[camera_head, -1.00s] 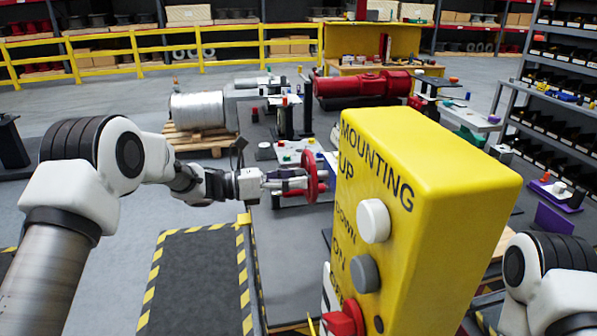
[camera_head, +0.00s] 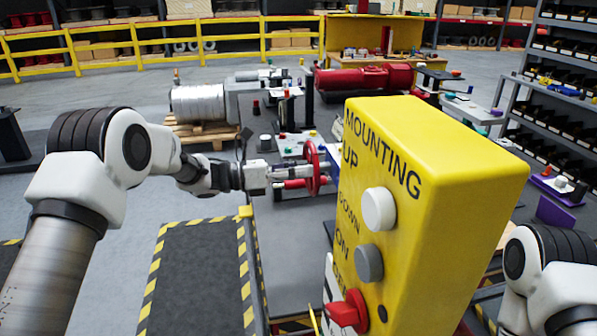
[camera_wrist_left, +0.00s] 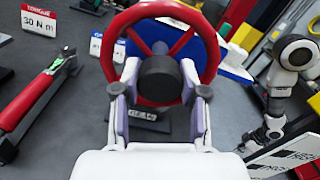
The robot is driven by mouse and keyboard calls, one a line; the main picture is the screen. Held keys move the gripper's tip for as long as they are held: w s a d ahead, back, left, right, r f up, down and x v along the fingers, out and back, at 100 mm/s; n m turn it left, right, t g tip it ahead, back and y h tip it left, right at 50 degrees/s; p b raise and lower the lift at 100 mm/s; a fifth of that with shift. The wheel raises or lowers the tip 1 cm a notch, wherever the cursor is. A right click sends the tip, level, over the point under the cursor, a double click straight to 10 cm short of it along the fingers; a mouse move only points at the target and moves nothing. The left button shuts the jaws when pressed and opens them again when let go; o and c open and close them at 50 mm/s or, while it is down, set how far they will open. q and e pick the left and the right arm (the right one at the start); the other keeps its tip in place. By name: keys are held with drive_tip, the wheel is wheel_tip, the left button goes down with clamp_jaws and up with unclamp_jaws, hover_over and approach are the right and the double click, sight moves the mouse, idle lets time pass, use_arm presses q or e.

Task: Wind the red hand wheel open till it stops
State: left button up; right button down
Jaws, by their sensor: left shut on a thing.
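The red hand wheel (camera_head: 313,168) stands upright, nearly edge-on, just left of the yellow control box in the head view. In the left wrist view the wheel (camera_wrist_left: 110,55) shows its round red rim, spokes and dark hub (camera_wrist_left: 160,78). My left gripper (camera_head: 297,174) reaches it from the left. In the wrist view its two fingers stand on either side of the hub and are shut on the wheel; the exact contact is partly hidden. The wheel's mount behind it is mostly hidden. My right arm shows at the lower right of the head view, but its gripper is not visible.
A yellow control box (camera_head: 430,190) with white, grey and red controls fills the near right. A red-handled tool (camera_wrist_left: 35,98) and a "30 N m" sign (camera_wrist_left: 37,22) are left of the wheel in the wrist view. A yellow rail (camera_head: 150,48) runs behind.

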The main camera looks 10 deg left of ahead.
use_arm(q)
drive_tip(key=n+b, duration=0.2)
drive_tip(key=shift+f+n, duration=0.25)
drive_tip(key=shift+n, duration=0.15)
drive_tip(key=n+b, duration=0.1)
drive_tip(key=n, duration=0.2)
drive_tip(key=shift+r+n, duration=0.1)
drive_tip(key=shift+n, duration=0.2)
drive_tip(key=n, duration=0.3)
drive_tip(key=shift+r+n+b, duration=0.1)
drive_tip(key=shift+n+b, duration=0.2)
drive_tip(key=shift+n, duration=0.1)
drive_tip(key=n+p, duration=0.1)
drive_tip(key=n, duration=0.3)
drive_tip(key=n+p, duration=0.2)
drive_tip(key=n, duration=0.3)
drive_tip(key=shift+r+n+p, duration=0.1)
drive_tip(key=shift+n+p, duration=0.25)
drive_tip(key=shift+n, duration=0.05)
drive_tip(key=n+p, duration=0.3)
drive_tip(key=n, duration=0.3)
drive_tip(key=shift+p, duration=0.3)
drive_tip(key=n+p, duration=0.3)
drive_tip(key=n, duration=0.3)
drive_tip(key=shift+n, duration=0.4)
drive_tip(key=n+p, duration=0.1)
drive_tip(key=n, duration=0.2)
drive_tip(key=shift+n+p, duration=0.55)
drive_tip(key=shift+n, duration=0.35)
